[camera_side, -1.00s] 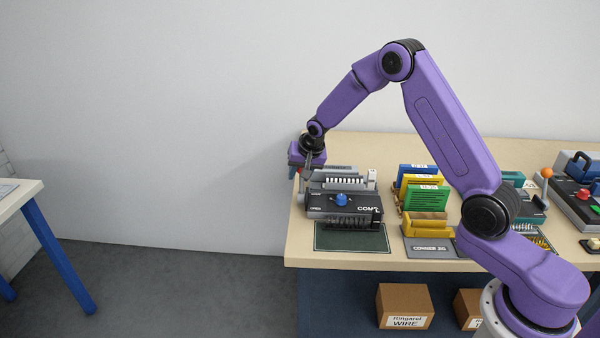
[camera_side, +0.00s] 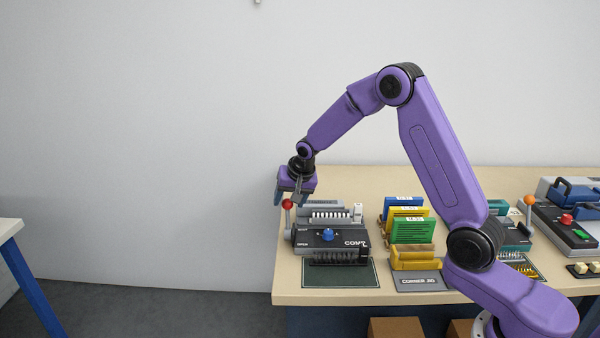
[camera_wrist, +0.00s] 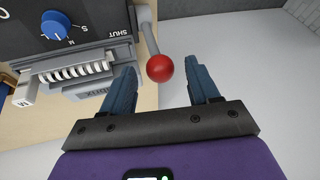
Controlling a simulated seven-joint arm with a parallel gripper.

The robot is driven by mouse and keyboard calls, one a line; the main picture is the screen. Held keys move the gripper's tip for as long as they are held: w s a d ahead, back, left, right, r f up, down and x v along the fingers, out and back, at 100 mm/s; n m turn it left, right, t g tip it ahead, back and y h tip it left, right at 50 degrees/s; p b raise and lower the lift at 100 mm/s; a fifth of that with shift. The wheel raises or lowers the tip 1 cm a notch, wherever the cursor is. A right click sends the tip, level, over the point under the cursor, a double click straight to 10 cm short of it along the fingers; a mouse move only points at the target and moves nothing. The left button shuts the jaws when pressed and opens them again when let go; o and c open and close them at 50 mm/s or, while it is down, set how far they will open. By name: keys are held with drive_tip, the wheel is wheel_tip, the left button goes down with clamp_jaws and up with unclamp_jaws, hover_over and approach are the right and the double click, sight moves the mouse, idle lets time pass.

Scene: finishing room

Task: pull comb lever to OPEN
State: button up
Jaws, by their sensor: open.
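The comb machine (camera_side: 325,238) is a dark grey unit with a blue knob, on the left end of the table. Its lever has a red ball (camera_side: 288,204) at the machine's left edge. In the wrist view the lever's grey shaft (camera_wrist: 149,34) runs up beside the word SHUT, and the red ball (camera_wrist: 160,68) appears between the finger lines. My gripper (camera_side: 290,196) is open, just above the ball in the side view. In the wrist view, gaps show between the ball and both blue fingers. I cannot tell how deep the ball sits between them.
A dark mat (camera_side: 340,275) lies in front of the machine. To its right stand blue, yellow and green upright holders (camera_side: 413,230) and a yellow corner tool (camera_side: 415,257). A lever with an orange ball (camera_side: 530,200) is farther right. The wall behind is bare.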

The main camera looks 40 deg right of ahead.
drive_tip(key=v, duration=1.2)
drive_tip(key=shift+s+r, duration=0.15)
drive_tip(key=shift+r, duration=0.1)
wheel_tip(320, 180, up, 2)
drive_tip(key=n+g, duration=0.3)
hover_over(288, 219)
drive_tip(key=a, duration=0.1)
drive_tip(key=w+a+r+n+g+h, duration=0.1)
drive_tip(key=n+g, duration=0.1)
drive_tip(key=f, duration=0.5)
drive_tip(key=d+f, duration=0.1)
drive_tip(key=f, duration=0.5)
drive_tip(key=d+f, duration=0.1)
drive_tip(key=f, duration=0.5)
drive_tip(key=shift+s+d, duration=0.2)
drive_tip(key=shift+d, duration=0.05)
clamp_jaws()
